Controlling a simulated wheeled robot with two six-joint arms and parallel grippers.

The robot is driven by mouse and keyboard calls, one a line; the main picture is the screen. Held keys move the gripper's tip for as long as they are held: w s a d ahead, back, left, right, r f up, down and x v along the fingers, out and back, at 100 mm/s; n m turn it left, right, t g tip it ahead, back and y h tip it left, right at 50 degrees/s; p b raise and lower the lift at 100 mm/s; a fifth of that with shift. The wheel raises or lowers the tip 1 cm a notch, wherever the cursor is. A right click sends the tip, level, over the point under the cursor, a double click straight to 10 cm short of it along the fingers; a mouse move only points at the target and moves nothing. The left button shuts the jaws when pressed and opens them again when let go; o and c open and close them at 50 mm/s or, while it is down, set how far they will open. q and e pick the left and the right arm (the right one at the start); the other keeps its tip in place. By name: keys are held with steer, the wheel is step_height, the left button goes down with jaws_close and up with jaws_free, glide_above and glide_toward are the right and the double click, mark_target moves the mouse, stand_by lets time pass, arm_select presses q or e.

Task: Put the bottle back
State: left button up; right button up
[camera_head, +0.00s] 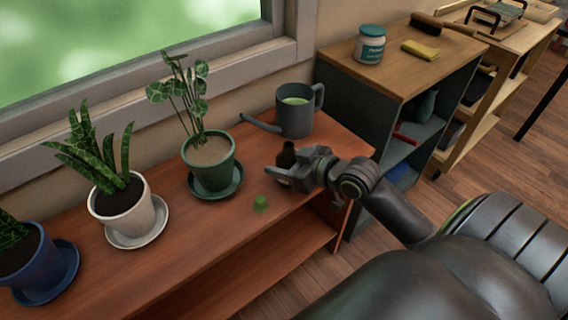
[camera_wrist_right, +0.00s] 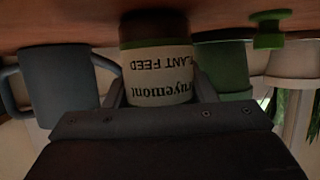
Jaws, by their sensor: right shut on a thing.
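The bottle is a small dark one; its top (camera_head: 286,156) shows between the jaws in the head view. In the right wrist view, which looks upside down, the bottle (camera_wrist_right: 156,75) has a cream label reading "PLANT FEED". My right gripper (camera_head: 287,172) is shut on it, with a finger on each side. The bottle looks upright, at or just above the wooden bench (camera_head: 165,262); I cannot tell if it touches. A small green cap (camera_head: 261,203) rests on the bench, left of the gripper; it also shows in the wrist view (camera_wrist_right: 268,30). My left gripper is not in view.
A grey watering can (camera_head: 296,117) stands behind the gripper. Plants in a green pot (camera_head: 210,165), a white pot (camera_head: 127,213) and a blue pot (camera_head: 33,262) line the bench. A shelf unit (camera_head: 394,70) at right holds a jar (camera_head: 369,45) and a yellow sponge (camera_head: 421,50).

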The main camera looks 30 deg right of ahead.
steer(key=shift+f, duration=0.1)
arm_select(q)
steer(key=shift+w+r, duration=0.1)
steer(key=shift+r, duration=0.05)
arm_select(e)
steer(key=o, duration=1.2)
steer(key=shift+c, duration=0.2)
steer(key=shift+s+r, duration=0.1)
steer(key=shift+r, duration=0.15)
steer(key=p+v, duration=0.2)
steer(key=v, duration=0.4)
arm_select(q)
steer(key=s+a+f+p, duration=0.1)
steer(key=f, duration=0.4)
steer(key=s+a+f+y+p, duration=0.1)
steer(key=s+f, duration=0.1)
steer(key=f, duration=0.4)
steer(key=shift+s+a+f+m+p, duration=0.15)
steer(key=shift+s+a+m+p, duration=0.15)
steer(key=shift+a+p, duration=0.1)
arm_select(e)
steer(key=shift+v, duration=2.9)
steer(key=shift+f, duration=0.1)
